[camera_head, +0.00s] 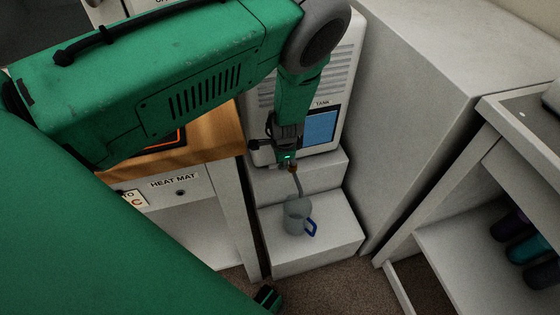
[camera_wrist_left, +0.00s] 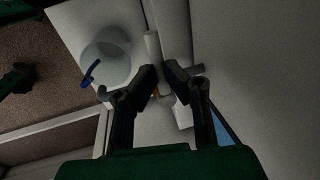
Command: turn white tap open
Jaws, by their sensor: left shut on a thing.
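The white tank (camera_head: 345,75) stands at the back centre, with a blue panel on its front. My left gripper (camera_head: 288,160) reaches down at its lower front and is shut on the white tap. The tap (camera_wrist_left: 152,46) shows as a pale bar between the fingertips of my left gripper (camera_wrist_left: 163,78) in the left wrist view. A thin grey line, spout or stream, drops below the gripper to a clear jug (camera_head: 297,215) with a blue handle. The jug also shows in the wrist view (camera_wrist_left: 108,60). The gripper hides most of the tap in the head view.
The jug stands on a low white step (camera_head: 335,235). A wooden-topped bench (camera_head: 215,135) with a HEAT MAT label is at the left. A tall white cabinet (camera_head: 415,75) rises at the right, with a shelf of dark bottles (camera_head: 525,250) beyond. Carpet (camera_head: 330,290) is bare in front.

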